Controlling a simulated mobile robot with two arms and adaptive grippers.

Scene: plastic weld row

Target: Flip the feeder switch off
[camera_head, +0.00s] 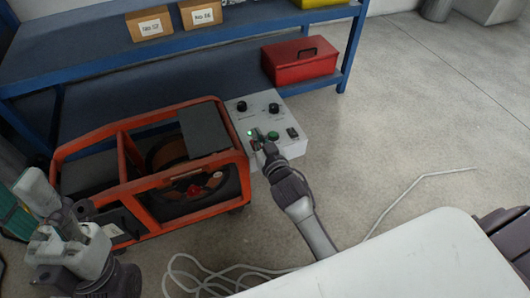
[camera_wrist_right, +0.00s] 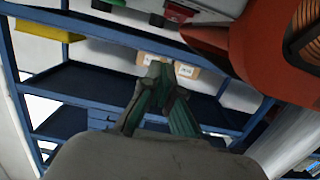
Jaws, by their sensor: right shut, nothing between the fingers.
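The pale grey control box (camera_head: 280,111) stands against the right end of the orange-framed feeder unit (camera_head: 147,182). Its top has dark knobs, a lit green lamp (camera_head: 250,133) and a dark switch (camera_head: 292,132) near the right edge. I cannot read which control is the feeder switch. My right gripper (camera_head: 262,139) is shut and empty, its tips over the front left of the panel, hiding part of it; contact is unclear. In the right wrist view its teal fingers (camera_wrist_right: 158,78) converge. My left gripper (camera_head: 18,215) is at the lower left, its fingers partly cut off.
A blue shelf (camera_head: 90,42) stands behind, with labelled cartons (camera_head: 150,24) and a red toolbox (camera_head: 300,61). A pale cable (camera_head: 205,282) lies on the floor in front. The floor (camera_head: 430,110) to the right is mostly clear.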

